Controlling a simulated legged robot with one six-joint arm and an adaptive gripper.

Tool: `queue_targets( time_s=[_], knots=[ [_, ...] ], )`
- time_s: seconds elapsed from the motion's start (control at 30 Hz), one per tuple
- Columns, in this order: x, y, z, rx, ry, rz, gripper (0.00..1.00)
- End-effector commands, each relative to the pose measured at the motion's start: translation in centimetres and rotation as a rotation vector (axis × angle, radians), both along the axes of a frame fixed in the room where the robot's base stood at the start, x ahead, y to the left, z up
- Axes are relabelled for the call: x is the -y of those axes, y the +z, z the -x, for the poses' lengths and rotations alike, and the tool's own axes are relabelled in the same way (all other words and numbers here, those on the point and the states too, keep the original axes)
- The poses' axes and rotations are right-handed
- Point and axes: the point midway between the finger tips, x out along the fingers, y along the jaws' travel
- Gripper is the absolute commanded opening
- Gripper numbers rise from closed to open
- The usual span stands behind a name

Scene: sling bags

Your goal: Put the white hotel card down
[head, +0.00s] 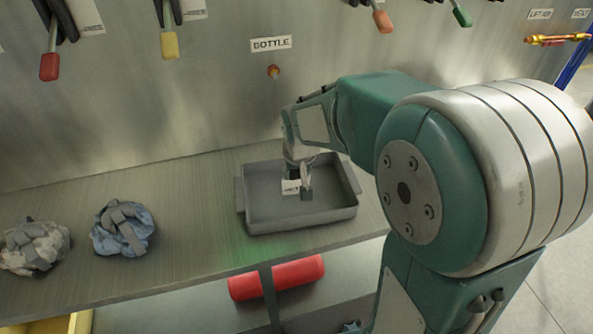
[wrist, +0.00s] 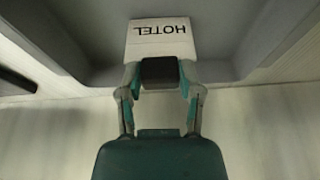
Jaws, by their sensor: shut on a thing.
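The white hotel card (wrist: 160,38) is in my gripper's fingers, its black HOTEL lettering upside down in the wrist view. In the head view the card (head: 291,186) shows as a small white patch inside the grey tray (head: 257,166). My gripper (head: 304,184) points down into the tray and is shut on the card. In the wrist view my gripper (wrist: 160,72) covers the card's near edge. Whether the card touches the tray floor cannot be told.
Two crumpled bags, one blue (head: 124,228) and one pale grey (head: 33,247), lie on the bench left of the tray. A red cylinder (head: 277,277) lies on the shelf below. Tools hang on the metal wall behind. The bench between bags and tray is clear.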

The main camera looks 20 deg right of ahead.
Motion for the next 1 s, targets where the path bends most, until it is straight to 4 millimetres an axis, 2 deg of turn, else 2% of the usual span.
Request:
queue_targets(
  time_s=[0.33,0.37,0.4,0.43,0.83,1.0],
  knots=[
    [0.0,-0.3,0.0,0.001,0.0,0.0,0.0],
    [0.0,-0.4,0.0,0.001,0.0,0.0,0.51],
    [0.0,-0.3,0.0,0.002,0.0,0.0,0.69],
    [0.0,-0.3,0.0,0.002,0.0,0.0,0.81],
    [0.0,-0.2,0.0,0.002,0.0,0.0,0.81],
    [0.0,1.5,0.4,0.006,0.0,0.0,0.81]
  ],
)
